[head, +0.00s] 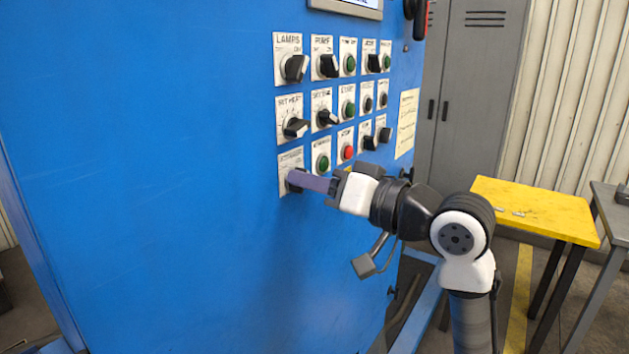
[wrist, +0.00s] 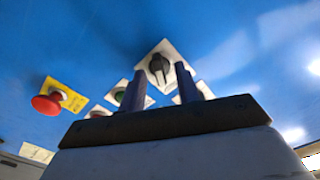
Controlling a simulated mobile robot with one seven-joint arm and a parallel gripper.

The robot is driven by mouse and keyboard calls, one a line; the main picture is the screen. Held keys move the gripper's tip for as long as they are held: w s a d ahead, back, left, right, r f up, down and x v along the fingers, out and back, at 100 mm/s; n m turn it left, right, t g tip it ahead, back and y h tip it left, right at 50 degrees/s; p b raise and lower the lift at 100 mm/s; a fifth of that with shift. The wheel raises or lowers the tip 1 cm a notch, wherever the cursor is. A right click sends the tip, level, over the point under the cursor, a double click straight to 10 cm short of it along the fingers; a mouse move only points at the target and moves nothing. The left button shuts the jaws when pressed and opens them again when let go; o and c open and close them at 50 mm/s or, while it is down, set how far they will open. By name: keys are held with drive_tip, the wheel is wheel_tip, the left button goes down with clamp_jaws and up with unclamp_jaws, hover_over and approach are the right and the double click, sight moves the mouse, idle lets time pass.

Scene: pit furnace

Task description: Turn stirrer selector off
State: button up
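My gripper (head: 305,181) is at the lowest left selector knob of the blue panel, in front of its white plate (head: 285,162). That plate's label is too small to read surely, so I cannot confirm it is the stirrer selector. In the wrist view the black knob (wrist: 159,66) shows between and beyond the two purple fingers of my gripper (wrist: 159,70). The fingers stand apart, with a gap to the knob on both sides. In the head view the fingers hide most of the knob, so its setting is unclear there.
Other black selectors (head: 296,128) and green buttons (head: 323,163) sit above and right, with a red button (head: 348,152) nearby. A red mushroom button (wrist: 47,103) shows in the wrist view. A yellow table (head: 535,207) stands at right. The panel's left part is bare.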

clamp_jaws()
drive_tip(key=shift+n+b, duration=4.3)
drive_tip(key=shift+n, duration=1.6)
drive_tip(key=shift+s, duration=0.1)
unclamp_jaws()
